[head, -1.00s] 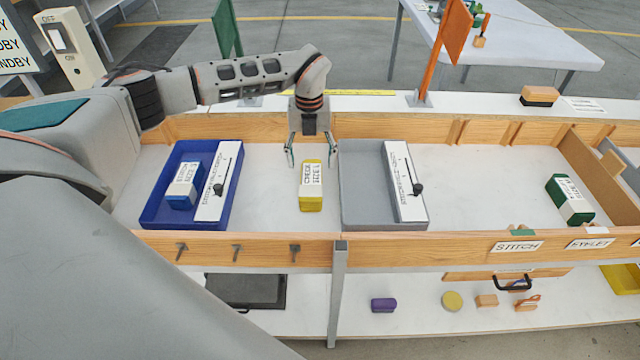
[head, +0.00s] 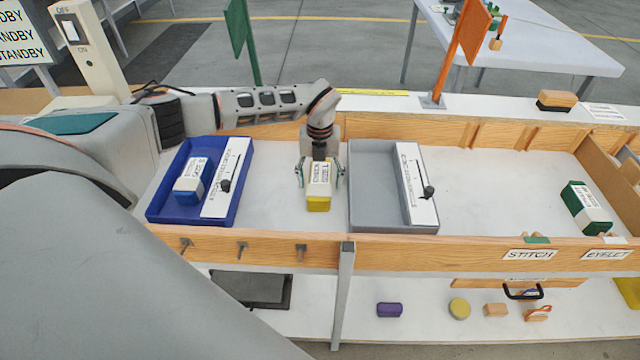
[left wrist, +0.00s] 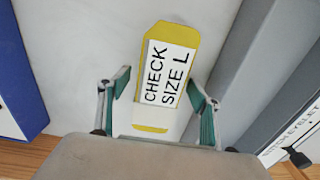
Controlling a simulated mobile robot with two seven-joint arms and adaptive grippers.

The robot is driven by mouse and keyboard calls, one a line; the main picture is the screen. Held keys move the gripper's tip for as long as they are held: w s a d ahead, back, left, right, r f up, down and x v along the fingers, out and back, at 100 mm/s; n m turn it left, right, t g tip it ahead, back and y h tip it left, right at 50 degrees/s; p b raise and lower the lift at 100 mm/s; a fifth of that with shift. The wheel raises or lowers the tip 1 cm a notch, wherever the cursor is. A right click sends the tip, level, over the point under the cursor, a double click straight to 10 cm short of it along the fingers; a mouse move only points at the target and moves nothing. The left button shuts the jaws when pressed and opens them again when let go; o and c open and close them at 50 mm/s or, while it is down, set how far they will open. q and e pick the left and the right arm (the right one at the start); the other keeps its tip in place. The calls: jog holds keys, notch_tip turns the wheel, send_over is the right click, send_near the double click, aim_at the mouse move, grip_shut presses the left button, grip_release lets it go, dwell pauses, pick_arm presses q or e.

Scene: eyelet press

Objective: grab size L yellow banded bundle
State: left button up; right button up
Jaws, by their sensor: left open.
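The yellow banded bundle (head: 318,203) lies on the white bench surface between the blue tray and the grey tray. In the left wrist view the bundle (left wrist: 155,116) carries a white label reading "CHECK SIZE L", with yellow showing at both ends. My left gripper (head: 320,182) is open above the bundle, with one finger on each side of it. In the left wrist view the two teal fingertips (left wrist: 160,88) flank the bundle with gaps on both sides. I cannot tell the exact height of the fingertips above the bench. My right gripper is not in view.
A blue tray (head: 158,212) holding a blue bundle (head: 193,181) is to the left. A grey tray (head: 375,213) is close to the right. A wooden front rail (head: 400,248) edges the bench. A green bundle (head: 585,207) lies far right. Bench between grey tray and green bundle is clear.

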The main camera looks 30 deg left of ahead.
pick_arm(q)
jog(key=c, duration=1.4)
jog(key=shift+c, duration=0.2)
jog(key=shift+r, duration=0.15)
